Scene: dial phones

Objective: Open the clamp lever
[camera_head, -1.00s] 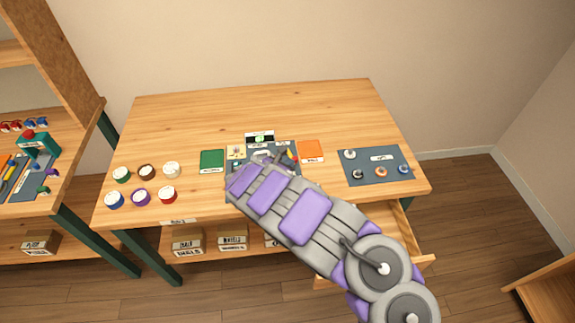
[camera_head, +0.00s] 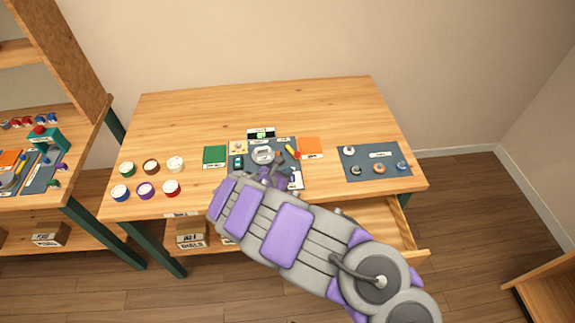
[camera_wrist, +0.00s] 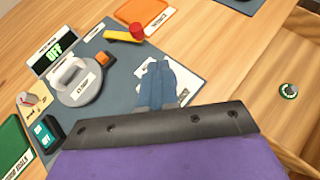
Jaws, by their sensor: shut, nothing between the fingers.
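The clamp (camera_head: 263,155) is a pale grey round base with an upright white loop-shaped handle, on the dark mat (camera_head: 283,177). In the wrist view the clamp (camera_wrist: 76,80) stands left of my fingers, with a printed label on its base. I cannot tell for sure whether its lever is open or closed. My gripper (camera_wrist: 158,70) is shut and empty, its blue fingers over the mat, to the right of the clamp and apart from it. In the head view my gripper (camera_head: 270,176) is in front of the clamp.
A display (camera_wrist: 53,50) reading OFF stands behind the clamp. An orange block (camera_wrist: 104,60) and a yellow lever with a red end (camera_wrist: 124,36) are beyond my fingers. A teal switch (camera_wrist: 45,132) is at left. An open drawer (camera_head: 375,230) juts out front right.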

